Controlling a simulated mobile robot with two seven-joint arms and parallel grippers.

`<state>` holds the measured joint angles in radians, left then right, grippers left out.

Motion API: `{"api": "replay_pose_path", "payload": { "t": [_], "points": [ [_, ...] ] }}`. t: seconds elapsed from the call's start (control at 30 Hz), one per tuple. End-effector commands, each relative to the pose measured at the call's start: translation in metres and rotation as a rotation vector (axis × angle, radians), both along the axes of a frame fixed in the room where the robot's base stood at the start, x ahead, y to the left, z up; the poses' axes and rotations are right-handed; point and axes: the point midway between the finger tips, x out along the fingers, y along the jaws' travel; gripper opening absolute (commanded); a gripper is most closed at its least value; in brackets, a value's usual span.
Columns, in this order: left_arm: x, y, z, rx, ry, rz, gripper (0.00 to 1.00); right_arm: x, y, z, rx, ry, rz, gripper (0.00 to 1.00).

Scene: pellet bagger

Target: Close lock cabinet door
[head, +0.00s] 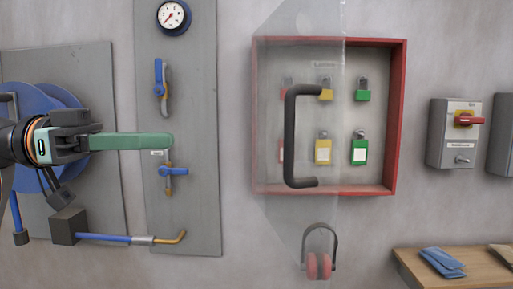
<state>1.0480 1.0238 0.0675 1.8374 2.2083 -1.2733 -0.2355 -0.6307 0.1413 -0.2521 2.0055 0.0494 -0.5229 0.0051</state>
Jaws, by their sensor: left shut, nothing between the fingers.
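The lock cabinet (399,120) is a shallow red-framed box on the wall, right of the middle. Its clear door (270,110) stands open, seemingly hinged at the left, with its free edge swung out toward me. A black bar handle (290,135) is on the door. Yellow and green padlocks (359,152) hang inside, and some reddish ones show faintly through the door. My left gripper (171,141), with green fingers, is shut and empty. It is left of the cabinet, in front of a grey panel, apart from door and handle. My right gripper is out of view.
The grey panel (205,215) holds a gauge (173,17) and blue-handled valves (160,78). A blue hose reel (30,100) is behind my left arm. Red earmuffs (319,266) hang below the cabinet. A switch box (452,145) and wooden shelf (415,268) are at right.

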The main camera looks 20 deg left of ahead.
Motion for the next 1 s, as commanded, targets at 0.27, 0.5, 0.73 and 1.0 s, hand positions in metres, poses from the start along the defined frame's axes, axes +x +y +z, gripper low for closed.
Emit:
{"api": "replay_pose_path", "payload": {
  "t": [0.27, 0.5, 0.73, 1.0],
  "points": [
    [0.019, -0.048, 0.003, 0.001, 0.0, -0.004, 0.0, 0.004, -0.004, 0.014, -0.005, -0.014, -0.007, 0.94],
    [0.037, -0.094, 0.003, -0.001, 0.001, -0.003, 0.0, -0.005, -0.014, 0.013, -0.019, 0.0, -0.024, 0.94],
    [0.048, -0.119, 0.001, -0.002, 0.001, 0.0, 0.0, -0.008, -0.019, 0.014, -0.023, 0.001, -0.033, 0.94],
    [0.051, -0.124, -0.001, -0.002, 0.002, 0.001, 0.0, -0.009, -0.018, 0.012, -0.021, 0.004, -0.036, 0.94]
  ]
}}
